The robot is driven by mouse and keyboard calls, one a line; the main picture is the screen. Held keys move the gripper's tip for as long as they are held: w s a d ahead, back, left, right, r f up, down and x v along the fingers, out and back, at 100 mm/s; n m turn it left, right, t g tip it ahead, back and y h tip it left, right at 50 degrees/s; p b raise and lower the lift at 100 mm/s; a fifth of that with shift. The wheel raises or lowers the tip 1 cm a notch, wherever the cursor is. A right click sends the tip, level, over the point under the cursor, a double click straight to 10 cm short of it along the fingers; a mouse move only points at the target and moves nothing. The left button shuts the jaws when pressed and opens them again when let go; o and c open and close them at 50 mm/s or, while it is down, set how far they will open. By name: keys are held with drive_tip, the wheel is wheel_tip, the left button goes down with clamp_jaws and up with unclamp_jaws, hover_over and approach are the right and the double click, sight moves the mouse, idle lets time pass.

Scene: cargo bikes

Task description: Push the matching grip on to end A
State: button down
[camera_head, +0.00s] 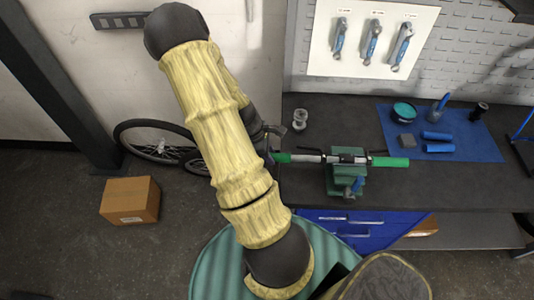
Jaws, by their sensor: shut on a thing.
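A handlebar (335,158) lies level in a green vise (346,178) on the dark workbench. A green grip (390,162) covers its right end. Another green grip (283,158) is at its left end, lined up with the bar. My gripper (273,153) is at the left end, shut on this left green grip, partly hidden by my arm. I cannot tell how far the left grip sits over the bar. No end label A is readable.
A small silver part (300,119) stands behind the bar. Tools hang on a white board (371,68). A cardboard box (130,200) is on the floor.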

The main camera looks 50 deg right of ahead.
sight(303, 157)
drive_tip(key=shift+s+d, duration=0.4)
drive_tip(key=shift+s, duration=0.1)
drive_tip(key=shift+s+d, duration=1.55)
drive_tip(key=shift+s, duration=0.25)
drive_tip(key=shift+s+d, duration=1.5)
drive_tip(key=shift+s, duration=0.3)
idle(1.7)
drive_tip(key=c, duration=1.1)
unclamp_jaws()
drive_tip(key=shift+o, duration=0.2)
drive_tip(key=shift+w+a+r, duration=0.15)
drive_tip(key=shift+w+r, duration=0.15)
drive_tip(key=shift+r, duration=0.25)
drive_tip(key=b+v, duration=0.1)
drive_tip(key=v, duration=1.5)
drive_tip(key=shift+b, duration=0.35)
drive_tip(key=shift+a+r, duration=0.1)
